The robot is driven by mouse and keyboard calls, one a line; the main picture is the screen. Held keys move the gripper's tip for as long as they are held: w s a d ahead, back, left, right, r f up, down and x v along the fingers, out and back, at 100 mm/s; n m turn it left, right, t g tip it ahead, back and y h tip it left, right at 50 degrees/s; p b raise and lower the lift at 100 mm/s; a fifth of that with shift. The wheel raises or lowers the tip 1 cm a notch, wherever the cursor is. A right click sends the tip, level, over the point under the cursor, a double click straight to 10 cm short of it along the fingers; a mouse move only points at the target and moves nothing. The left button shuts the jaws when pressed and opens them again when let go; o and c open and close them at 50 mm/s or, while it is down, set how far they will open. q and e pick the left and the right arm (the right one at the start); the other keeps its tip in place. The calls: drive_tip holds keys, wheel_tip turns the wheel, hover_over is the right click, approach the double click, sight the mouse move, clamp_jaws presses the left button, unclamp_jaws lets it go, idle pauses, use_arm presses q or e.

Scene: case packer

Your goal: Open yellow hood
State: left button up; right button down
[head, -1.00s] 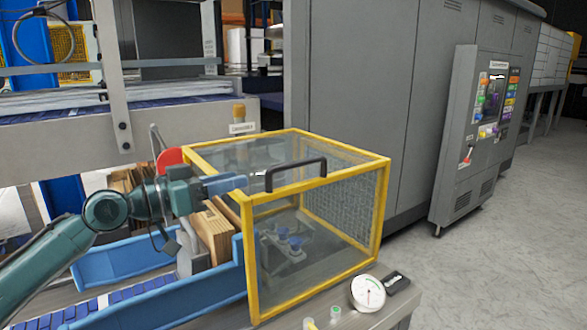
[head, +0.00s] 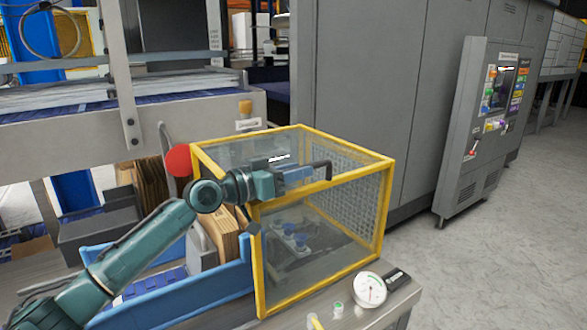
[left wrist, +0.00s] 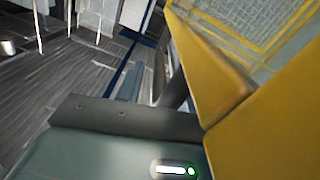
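The yellow hood (head: 388,200) is a clear-panelled box with a yellow frame, and it is closed. In the left wrist view, yellow frame bars (left wrist: 275,120) fill the right side, very close. My right gripper is not in view.
A red disc (head: 178,160) stands at the hood's left rear corner. Blue conveyor guides (head: 215,280) and brown flat cartons (head: 222,232) lie to the left. A round gauge (head: 369,289) sits in front. A grey cabinet (head: 350,90) stands behind; floor is clear at right.

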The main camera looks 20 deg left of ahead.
use_arm(q)
drive_tip(key=shift+c, duration=0.5)
clamp_jaws()
